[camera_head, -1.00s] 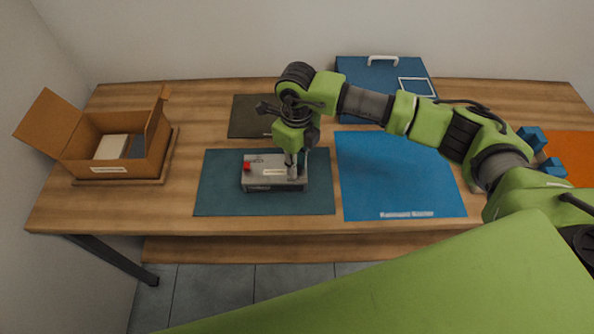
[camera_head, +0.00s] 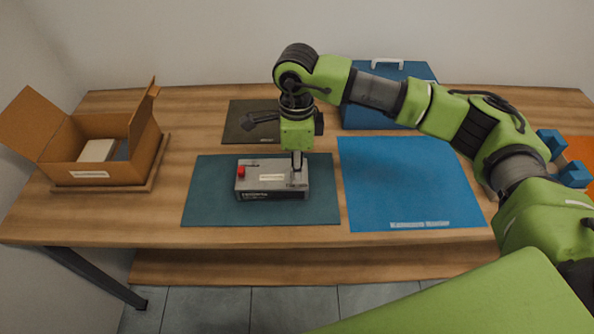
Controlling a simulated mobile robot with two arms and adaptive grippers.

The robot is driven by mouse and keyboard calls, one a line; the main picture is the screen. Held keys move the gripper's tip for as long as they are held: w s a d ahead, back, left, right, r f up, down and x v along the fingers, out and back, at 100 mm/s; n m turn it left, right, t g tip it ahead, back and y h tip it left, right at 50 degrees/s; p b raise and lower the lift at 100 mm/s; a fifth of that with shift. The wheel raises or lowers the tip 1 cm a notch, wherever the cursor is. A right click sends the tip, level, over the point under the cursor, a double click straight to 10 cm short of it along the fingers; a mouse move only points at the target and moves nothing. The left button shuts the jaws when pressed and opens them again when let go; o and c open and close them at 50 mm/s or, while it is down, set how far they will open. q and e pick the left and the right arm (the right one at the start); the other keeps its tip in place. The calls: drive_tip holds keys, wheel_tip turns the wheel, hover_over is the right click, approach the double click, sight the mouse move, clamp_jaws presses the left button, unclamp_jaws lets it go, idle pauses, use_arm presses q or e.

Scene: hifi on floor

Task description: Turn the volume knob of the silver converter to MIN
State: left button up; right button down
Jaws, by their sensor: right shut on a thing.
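The silver converter (camera_head: 270,180) is a low grey box with a dark front face, a red button (camera_head: 241,171) on its top left and a pale label on top. It lies on the dark teal mat (camera_head: 210,207). My right gripper (camera_head: 297,178) points straight down at the right end of the converter's top. It is shut on the volume knob there, which its fingers hide. The knob's setting cannot be read. My left gripper is not in view.
An open cardboard box (camera_head: 108,170) stands on the left. A blue mat (camera_head: 405,190) lies to the right, with a blue case (camera_head: 425,75) behind it. A dark mat (camera_head: 238,133) lies behind the converter. Blue blocks (camera_head: 572,174) are at the far right.

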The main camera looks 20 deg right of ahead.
idle(0.5)
drive_tip(key=c, duration=1.8)
unclamp_jaws()
drive_tip(key=shift+c, duration=0.2)
wheel_tip(320, 180, up, 12)
drive_tip(key=shift+s, duration=0.1)
